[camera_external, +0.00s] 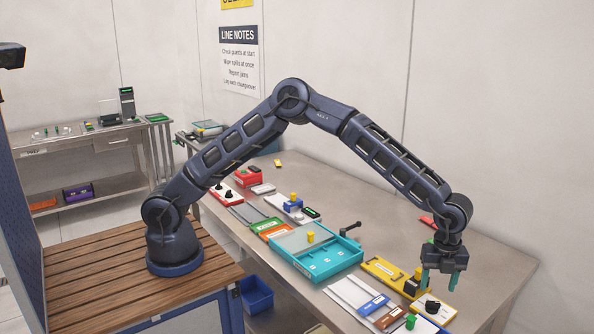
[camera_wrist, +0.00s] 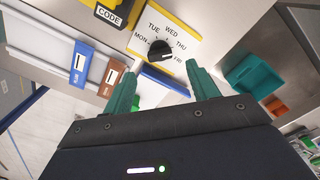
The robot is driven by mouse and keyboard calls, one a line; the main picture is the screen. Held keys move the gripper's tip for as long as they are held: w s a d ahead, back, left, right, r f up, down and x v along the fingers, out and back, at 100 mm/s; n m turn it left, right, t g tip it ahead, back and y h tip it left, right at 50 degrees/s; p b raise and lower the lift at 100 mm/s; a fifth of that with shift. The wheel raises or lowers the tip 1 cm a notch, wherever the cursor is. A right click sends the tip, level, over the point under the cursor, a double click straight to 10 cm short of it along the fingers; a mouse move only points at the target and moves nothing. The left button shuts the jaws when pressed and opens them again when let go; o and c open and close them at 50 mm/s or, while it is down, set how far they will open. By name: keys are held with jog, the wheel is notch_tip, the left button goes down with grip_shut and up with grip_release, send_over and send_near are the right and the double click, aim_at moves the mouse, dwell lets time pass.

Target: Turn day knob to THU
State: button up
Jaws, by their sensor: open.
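The day knob (camera_wrist: 158,48) is black and sits on a white dial plate (camera_wrist: 182,27) with a yellow edge. Labels MON, TUE, WED, THU and FRI curve around it. A pale mark on the knob seems to lie toward the FRI side, but it is small. The knob also shows in the external view (camera_external: 432,306), just below my gripper (camera_external: 438,285). In the wrist view my gripper (camera_wrist: 160,70) is open, its two green fingers apart with nothing between them. The fingertips appear above the plate and apart from the knob.
Blue (camera_external: 373,304) and brown (camera_external: 390,319) sliders on a white panel lie left of the dial. A yellow unit marked CODE (camera_wrist: 112,12) adjoins it. A teal tray (camera_external: 350,253) stands farther left. The table (camera_external: 505,262) is bare at right.

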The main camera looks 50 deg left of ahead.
aim_at(433, 302)
jog(key=shift+r, duration=2.4)
